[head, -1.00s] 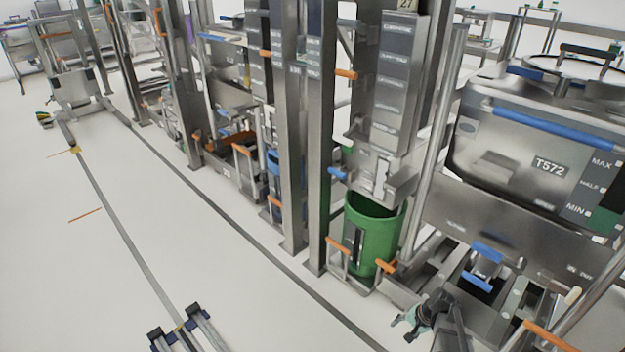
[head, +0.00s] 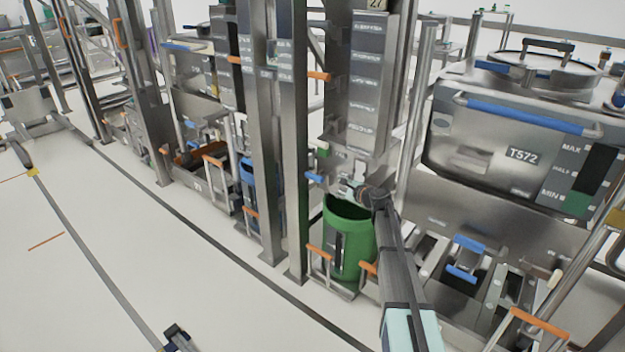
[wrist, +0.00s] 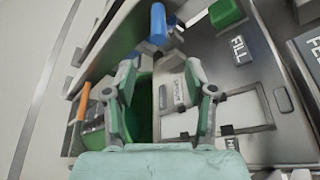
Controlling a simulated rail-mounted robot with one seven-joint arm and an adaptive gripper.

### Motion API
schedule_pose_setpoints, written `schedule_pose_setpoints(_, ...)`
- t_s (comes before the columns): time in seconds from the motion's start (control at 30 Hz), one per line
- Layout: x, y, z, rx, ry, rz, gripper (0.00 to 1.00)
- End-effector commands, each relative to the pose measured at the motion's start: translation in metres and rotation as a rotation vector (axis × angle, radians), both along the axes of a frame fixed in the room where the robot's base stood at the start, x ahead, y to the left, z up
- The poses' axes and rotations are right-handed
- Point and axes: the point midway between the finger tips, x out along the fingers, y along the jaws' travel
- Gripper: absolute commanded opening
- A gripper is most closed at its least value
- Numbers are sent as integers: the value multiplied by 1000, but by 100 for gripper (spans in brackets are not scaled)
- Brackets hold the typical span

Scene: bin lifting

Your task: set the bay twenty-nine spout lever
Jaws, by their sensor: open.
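My gripper (head: 350,188) is open and empty, in front of the spout panel above the green bin. In the wrist view my gripper (wrist: 161,78) has its two fingers spread over the panel's slotted face. A blue handle (wrist: 158,26) sticks out beyond the fingertips, apart from them; it also shows left of my gripper in the head view (head: 314,178). I cannot tell whether it is the spout lever. A green block (wrist: 226,13) and a FILL label (wrist: 238,48) are on the panel. The sign (head: 377,4) above this column seems to read 27.
The green bin (head: 349,245) stands under the spout, with orange handles (head: 319,253) at its front. Steel posts (head: 292,140) rise to the left. The large T572 tank (head: 520,150) is close on the right. Open floor (head: 130,270) lies at the left.

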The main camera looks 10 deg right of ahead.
Motion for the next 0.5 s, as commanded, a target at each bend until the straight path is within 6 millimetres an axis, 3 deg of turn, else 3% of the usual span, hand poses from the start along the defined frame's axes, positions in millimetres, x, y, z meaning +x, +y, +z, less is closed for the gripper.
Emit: schedule_pose_setpoints(0.5, 88, 45, -27, -2, 1, 5, 55)
